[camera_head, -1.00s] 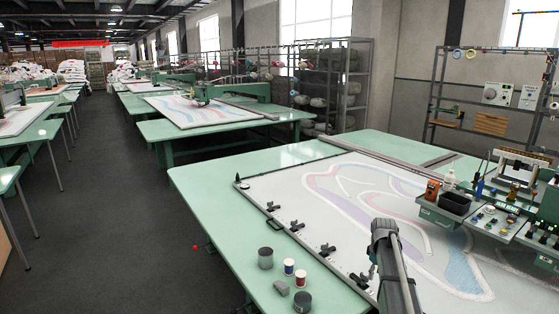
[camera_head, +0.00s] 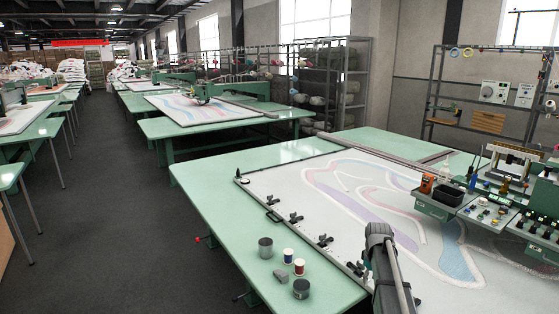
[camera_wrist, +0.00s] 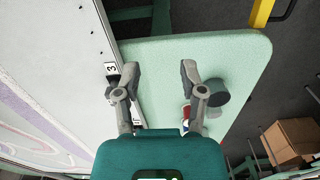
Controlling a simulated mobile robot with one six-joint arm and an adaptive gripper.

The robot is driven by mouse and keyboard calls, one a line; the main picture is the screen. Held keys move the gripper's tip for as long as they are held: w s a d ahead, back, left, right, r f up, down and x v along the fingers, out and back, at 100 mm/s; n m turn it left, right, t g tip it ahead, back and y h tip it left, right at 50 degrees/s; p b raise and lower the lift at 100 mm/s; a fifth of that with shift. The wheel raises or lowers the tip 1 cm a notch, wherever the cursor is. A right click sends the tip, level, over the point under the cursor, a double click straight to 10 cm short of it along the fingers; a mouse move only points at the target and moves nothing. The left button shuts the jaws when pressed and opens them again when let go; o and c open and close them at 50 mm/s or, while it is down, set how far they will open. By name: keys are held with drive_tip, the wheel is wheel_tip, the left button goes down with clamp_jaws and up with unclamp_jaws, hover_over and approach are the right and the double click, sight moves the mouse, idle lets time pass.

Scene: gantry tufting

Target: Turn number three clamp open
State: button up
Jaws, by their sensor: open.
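In the wrist view a label reading 3 (camera_wrist: 110,68) sits on the edge of the white frame, just left of my gripper (camera_wrist: 160,72). My gripper is open and empty, its two fingers apart above the green table. The left finger overlaps the frame edge beside the label and hides most of the dark clamp there, so I cannot tell how its lever stands or whether I touch it. In the head view several black clamps (camera_head: 325,241) line the near left edge of the white frame (camera_head: 290,181). My arm hides part of that edge, and the fingers do not show there.
On the green table (camera_head: 215,188), left of the clamps, stand a grey can (camera_head: 265,247), two thread spools (camera_head: 299,267), a dark can (camera_head: 301,289) and a grey block (camera_head: 281,277). A control unit (camera_head: 480,214) overhangs the frame at right. The aisle (camera_head: 110,215) at left is clear.

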drive_tip(key=s+a+f+m+b, duration=0.3)
drive_tip(key=s+a, duration=0.4)
drive_tip(key=s, duration=0.4)
drive_tip(key=s+a+f+m+b, duration=0.3)
drive_tip(key=s+a, duration=0.4)
drive_tip(key=s, duration=0.5)
drive_tip(key=shift+f+b, duration=0.45)
drive_tip(key=shift+f, duration=0.1)
drive_tip(key=shift+d, duration=0.1)
